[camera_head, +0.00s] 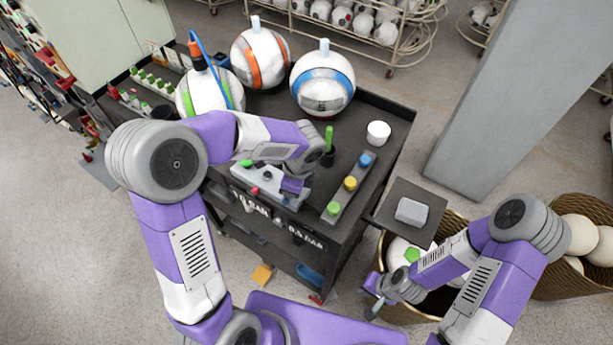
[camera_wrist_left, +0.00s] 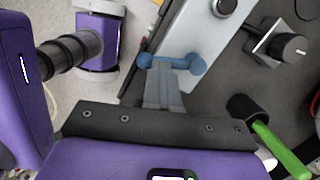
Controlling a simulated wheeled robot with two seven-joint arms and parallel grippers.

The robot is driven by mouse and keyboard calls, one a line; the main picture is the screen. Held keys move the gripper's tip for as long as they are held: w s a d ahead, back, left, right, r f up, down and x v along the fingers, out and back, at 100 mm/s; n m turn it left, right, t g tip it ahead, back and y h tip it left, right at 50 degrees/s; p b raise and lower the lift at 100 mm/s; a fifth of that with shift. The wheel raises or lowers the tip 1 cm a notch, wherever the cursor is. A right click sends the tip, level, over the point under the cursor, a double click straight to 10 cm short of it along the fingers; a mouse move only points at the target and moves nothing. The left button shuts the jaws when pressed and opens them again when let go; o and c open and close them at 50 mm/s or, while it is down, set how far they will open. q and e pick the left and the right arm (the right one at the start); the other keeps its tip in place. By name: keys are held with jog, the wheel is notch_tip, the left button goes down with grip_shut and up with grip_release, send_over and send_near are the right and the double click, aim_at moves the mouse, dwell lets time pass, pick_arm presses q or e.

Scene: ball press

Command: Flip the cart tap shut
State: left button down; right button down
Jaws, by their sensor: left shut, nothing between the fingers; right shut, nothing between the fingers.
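The cart (camera_head: 330,232) is dark, with a pale panel (camera_head: 262,186) along its front top edge. My left gripper (camera_head: 288,200) is over the right end of this panel, its fingers largely hidden in the head view. In the left wrist view its fingers (camera_wrist_left: 165,88) are shut with nothing between them. A blue bar with rounded ends (camera_wrist_left: 172,63), likely the tap's handle, lies across just beyond the fingertips. I cannot tell whether they touch. My right gripper (camera_head: 372,309) is shut and empty, low beside a wicker basket, away from the cart.
Three balls (camera_head: 323,84) stand at the back of the cart. A strip of coloured buttons (camera_head: 350,184), a white cup (camera_head: 378,133) and a green-handled tool (camera_head: 329,138) are on its top. A small side tray (camera_head: 410,211) holds a grey block. A pillar (camera_head: 500,110) stands at the right.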

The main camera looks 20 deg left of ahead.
pick_arm(q)
jog(key=shift+f, duration=0.1)
dwell(0.8)
jog(key=shift+w, duration=0.4)
jog(key=shift+w+a, duration=0.1)
jog(key=shift+w, duration=0.25)
notch_tip(320, 180, up, 8)
jog(key=d+p, duration=0.1)
jog(key=shift+d+f, duration=0.2)
jog(key=shift+d, duration=0.1)
dwell(0.3)
